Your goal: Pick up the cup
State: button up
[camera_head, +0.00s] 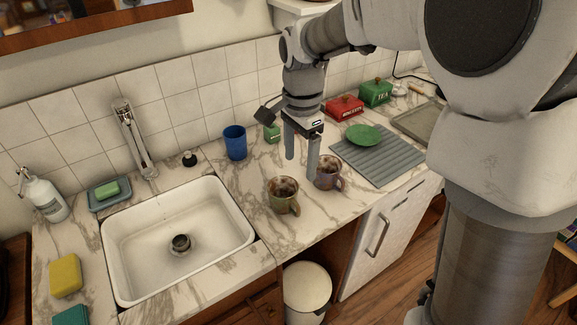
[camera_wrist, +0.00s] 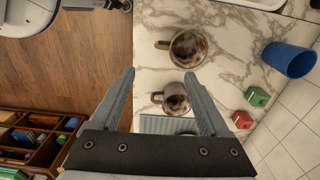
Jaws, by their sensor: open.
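A purple-grey mug (camera_head: 331,179) and an olive-green mug (camera_head: 280,205) stand upright on the marble counter, both with something dark inside. A plain blue cup (camera_head: 235,146) stands farther back, near the tiles. My gripper (camera_head: 301,170) points down, open and empty, above the counter beside the purple mug; one finger partly covers that mug. In the wrist view, the purple mug (camera_wrist: 176,104) appears between the fingers (camera_wrist: 160,73), closer to the right one. The green mug (camera_wrist: 187,48) lies just beyond the fingertips, and the blue cup (camera_wrist: 289,60) is at the right.
A white sink (camera_head: 140,225) is on the left. A grey ribbed mat (camera_head: 380,165) with a green plate (camera_head: 364,135) lies right of the mugs. The counter's front edge is close to the mugs.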

aim_at(287, 200)
notch_tip(287, 200, down, 11)
jog(key=shift+f+b, duration=0.15)
jog(key=shift+b, duration=0.55)
jog(key=f, duration=0.5)
jog(key=shift+w+a+f+b, duration=0.1)
jog(key=shift+a+b, duration=0.15)
jog(key=shift+b, duration=0.05)
grip_shut()
